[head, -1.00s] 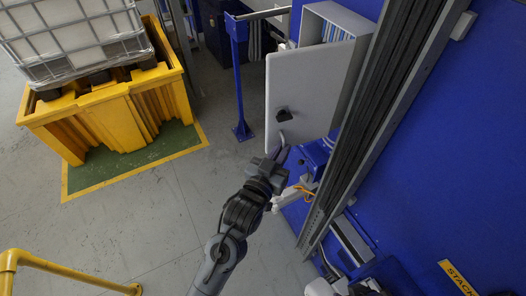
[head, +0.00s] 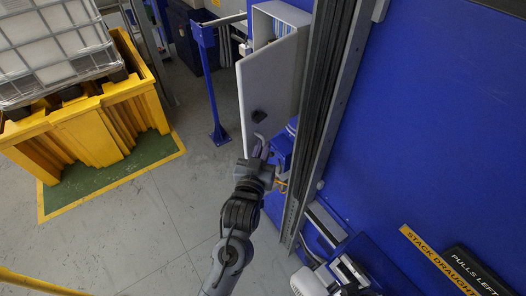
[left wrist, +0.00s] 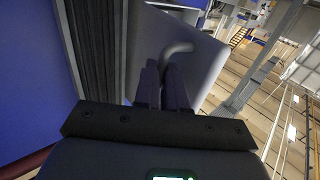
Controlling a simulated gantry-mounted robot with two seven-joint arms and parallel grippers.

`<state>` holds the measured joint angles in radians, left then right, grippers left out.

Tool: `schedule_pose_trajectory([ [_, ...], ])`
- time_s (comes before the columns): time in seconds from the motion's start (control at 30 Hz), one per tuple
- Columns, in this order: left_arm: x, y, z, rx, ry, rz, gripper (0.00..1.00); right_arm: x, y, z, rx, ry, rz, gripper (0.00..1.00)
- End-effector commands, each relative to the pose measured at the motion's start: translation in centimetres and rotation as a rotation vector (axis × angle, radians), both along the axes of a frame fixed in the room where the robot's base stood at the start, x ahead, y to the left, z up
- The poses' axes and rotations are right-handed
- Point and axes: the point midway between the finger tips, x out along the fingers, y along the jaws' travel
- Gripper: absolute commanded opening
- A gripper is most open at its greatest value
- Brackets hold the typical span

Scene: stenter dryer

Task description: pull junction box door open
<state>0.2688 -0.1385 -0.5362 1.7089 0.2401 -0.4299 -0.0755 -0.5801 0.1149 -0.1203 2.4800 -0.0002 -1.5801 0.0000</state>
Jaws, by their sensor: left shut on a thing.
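The junction box (head: 287,19) is a grey box on the blue wall, beside a dark vertical rail. My left gripper (head: 262,150) is at the door's lower edge. In the left wrist view, its two dark fingers (left wrist: 161,88) are shut on a bent grey handle (left wrist: 177,49) on the door (left wrist: 196,62). The fingers hide the end of the handle. My right gripper does not show in the head view.
A blue post (head: 212,95) with a rail stands left of the door. A yellow bund (head: 88,132) with a white caged tank (head: 48,45) is at the far left. Grey floor between them is clear. The dark rail (head: 324,110) stands just right of the door.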

Motion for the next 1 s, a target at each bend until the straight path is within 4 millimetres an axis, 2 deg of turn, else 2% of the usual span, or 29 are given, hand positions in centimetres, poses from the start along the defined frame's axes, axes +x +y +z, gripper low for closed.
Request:
schedule_pose_trajectory([
  [0.13,0.0,-0.3,-0.4,0.01,0.007,-0.007,0.0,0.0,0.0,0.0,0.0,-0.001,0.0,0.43],
  [0.17,0.0,-0.2,-0.4,0.01,0.007,-0.007,0.15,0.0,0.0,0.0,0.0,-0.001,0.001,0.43],
  [0.3,0.0,-0.2,-0.3,0.007,0.005,-0.005,0.36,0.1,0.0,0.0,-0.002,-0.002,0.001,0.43],
  [0.67,-0.2,0.1,-0.2,0.003,0.003,-0.002,0.36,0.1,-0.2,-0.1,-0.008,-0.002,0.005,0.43],
  [0.87,-2.1,0.7,-0.4,0.003,0.002,-0.003,0.36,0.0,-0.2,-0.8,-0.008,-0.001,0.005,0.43],
  [1.0,-4.3,1.5,-0.5,0.002,0.003,-0.002,0.36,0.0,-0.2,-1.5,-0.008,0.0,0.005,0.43],
])
